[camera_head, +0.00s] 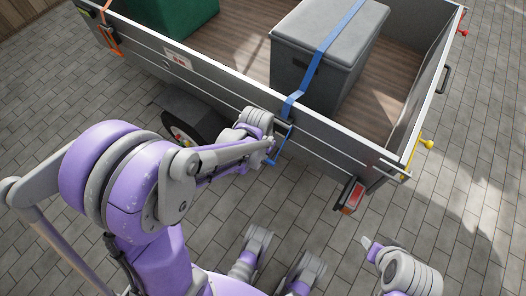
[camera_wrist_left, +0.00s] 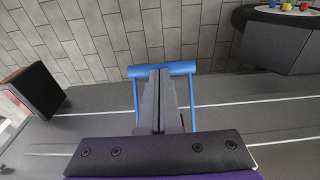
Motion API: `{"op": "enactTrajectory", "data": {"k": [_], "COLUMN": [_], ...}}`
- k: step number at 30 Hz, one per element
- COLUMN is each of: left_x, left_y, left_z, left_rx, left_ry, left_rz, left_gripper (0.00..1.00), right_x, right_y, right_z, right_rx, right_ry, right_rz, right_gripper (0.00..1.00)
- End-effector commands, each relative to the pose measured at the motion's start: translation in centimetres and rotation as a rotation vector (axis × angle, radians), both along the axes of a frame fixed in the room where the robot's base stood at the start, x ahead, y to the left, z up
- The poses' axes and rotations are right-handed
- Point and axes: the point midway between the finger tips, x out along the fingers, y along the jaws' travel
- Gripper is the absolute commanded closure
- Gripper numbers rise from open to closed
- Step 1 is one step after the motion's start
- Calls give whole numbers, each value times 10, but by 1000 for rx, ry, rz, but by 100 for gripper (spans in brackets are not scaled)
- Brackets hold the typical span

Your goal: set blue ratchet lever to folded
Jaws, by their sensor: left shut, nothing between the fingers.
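The blue ratchet lever (camera_head: 283,150) hangs on the trailer's side wall below the blue strap (camera_head: 318,58). In the left wrist view it shows as a blue crossbar (camera_wrist_left: 182,68) with two side arms running back toward the gripper. My left gripper (camera_head: 268,152) is at the lever. In the left wrist view its fingers (camera_wrist_left: 160,80) are shut together with nothing between them, overlapping the middle of the crossbar. Whether they touch it I cannot tell. The ratchet body is mostly hidden by the gripper. My right gripper (camera_head: 371,247) is low, away from the trailer; its jaw opening is unclear.
The strap runs over a grey box (camera_head: 305,80) in the trailer. A green box (camera_head: 180,14) stands farther left. The trailer's side wall (camera_head: 340,140), wheel (camera_head: 183,132) and tail light (camera_head: 352,197) are close to my left arm. Paving (camera_head: 465,140) to the right is clear.

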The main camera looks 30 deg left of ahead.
Motion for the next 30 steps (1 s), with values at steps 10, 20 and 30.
{"op": "enactTrajectory", "data": {"k": [10,20,30], "left_x": [19,41,56], "left_y": [-1,-3,-4], "left_z": [-37,-57,-65], "left_rx": [-21,-22,-21], "left_ry": [-270,-266,-266], "left_rz": [0,0,0], "left_gripper": [100,100,100], "right_x": [4,7,8], "right_y": [0,0,0], "right_z": [-35,-51,-56], "right_rx": [0,0,0], "right_ry": [11,14,15], "right_rz": [0,0,0], "right_gripper": [50,50,50]}}
